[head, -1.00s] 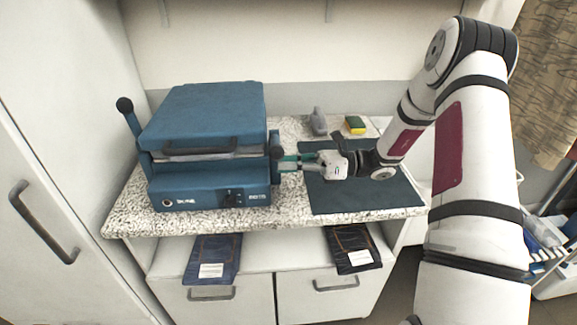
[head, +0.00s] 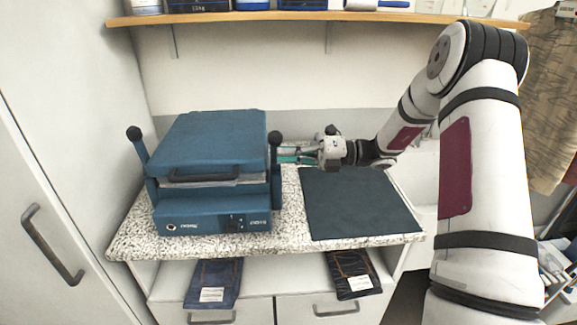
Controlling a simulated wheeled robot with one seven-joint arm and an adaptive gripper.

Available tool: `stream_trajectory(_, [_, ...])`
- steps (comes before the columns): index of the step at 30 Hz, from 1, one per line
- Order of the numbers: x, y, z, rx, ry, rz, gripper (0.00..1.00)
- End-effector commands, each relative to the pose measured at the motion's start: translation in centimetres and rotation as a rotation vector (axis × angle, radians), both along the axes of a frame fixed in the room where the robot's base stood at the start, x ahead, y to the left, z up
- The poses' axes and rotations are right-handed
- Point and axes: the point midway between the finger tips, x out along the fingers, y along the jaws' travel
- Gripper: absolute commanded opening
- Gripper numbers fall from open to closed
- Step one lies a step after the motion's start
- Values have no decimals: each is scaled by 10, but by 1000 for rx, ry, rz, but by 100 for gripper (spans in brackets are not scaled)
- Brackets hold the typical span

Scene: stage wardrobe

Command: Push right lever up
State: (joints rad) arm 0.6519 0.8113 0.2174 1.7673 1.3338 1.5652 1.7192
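A blue press (head: 210,145) with a dark front handle stands on the speckled counter, its lid lying low over its base. Its right lever (head: 276,170) rises along the right side, with a black knob (head: 275,137) at the top. Its left lever (head: 142,155) also points up and leans outward to the left, with a black knob. My gripper (head: 287,155) reaches in from the right, its teal fingers beside the right lever just below the knob. I cannot tell whether they touch it or how far apart they are.
A dark mat (head: 360,203) covers the right part of the speckled counter (head: 130,245). A loaded wooden shelf (head: 330,17) runs along the wall above. Dark folded textiles (head: 213,283) lie below the counter. A tall cabinet door (head: 70,150) closes off the left side.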

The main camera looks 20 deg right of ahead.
Motion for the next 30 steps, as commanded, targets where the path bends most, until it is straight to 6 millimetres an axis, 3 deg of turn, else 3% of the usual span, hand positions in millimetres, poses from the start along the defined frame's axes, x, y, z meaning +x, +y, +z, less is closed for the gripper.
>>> stream_trajectory(9, [20,-5,16,52,193,0,0])
stream_trajectory(30, [32,-9,24,52,186,-6,0])
